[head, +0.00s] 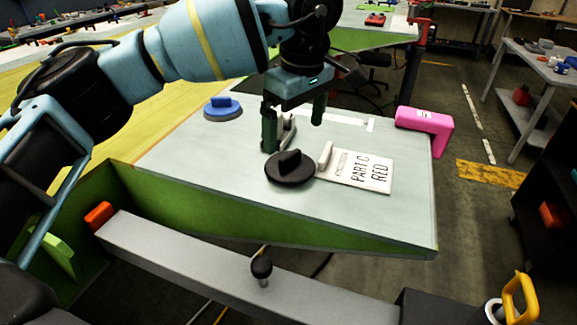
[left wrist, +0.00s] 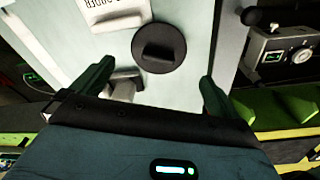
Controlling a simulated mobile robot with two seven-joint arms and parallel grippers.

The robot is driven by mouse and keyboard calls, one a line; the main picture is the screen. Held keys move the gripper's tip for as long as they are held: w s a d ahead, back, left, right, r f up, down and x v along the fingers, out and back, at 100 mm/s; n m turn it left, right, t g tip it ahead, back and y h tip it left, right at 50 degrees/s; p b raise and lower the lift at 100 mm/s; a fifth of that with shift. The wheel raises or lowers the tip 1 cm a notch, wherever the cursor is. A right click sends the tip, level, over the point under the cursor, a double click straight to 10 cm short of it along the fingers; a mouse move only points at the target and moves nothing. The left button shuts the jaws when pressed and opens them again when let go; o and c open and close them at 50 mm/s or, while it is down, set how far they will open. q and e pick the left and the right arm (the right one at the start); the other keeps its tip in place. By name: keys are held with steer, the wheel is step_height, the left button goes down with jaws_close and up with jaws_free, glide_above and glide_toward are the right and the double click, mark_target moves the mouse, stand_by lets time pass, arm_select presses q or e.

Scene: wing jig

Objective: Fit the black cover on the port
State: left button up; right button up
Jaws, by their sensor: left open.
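The black cover (head: 290,168) is a round disc with a raised bar handle. It lies flat on the pale wing panel (head: 215,155), near its front edge. In the left wrist view the black cover (left wrist: 159,48) shows just beyond and between the fingertips. My left gripper (head: 294,126) points down above the panel, just behind the cover in the head view. Its fingers are apart, and it also shows open in the left wrist view (left wrist: 156,76). I cannot make out an open port; it may be hidden. My right gripper is not in view.
A blue cover (head: 222,110) sits at the panel's back left. A white plate marked "PART C RED" (head: 365,172) lies right of the black cover. A pink block (head: 425,122) stands at the right edge. A grey beam (head: 190,258) runs along the front.

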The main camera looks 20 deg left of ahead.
mark_target(290, 154)
arm_select(q)
steer(key=shift+a, duration=0.15)
steer(key=shift+w+a+f, duration=0.15)
steer(key=shift+f, duration=1.15)
steer(key=f, duration=0.3)
steer(key=f+p, duration=0.1)
steer(key=shift+w+a+f, duration=0.2)
steer(key=shift+w+a, duration=0.05)
steer(key=shift+a, duration=0.05)
steer(key=shift+f, duration=0.35)
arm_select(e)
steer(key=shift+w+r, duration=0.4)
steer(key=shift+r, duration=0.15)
arm_select(q)
steer(key=c, duration=1)
steer(key=shift+r, duration=0.1)
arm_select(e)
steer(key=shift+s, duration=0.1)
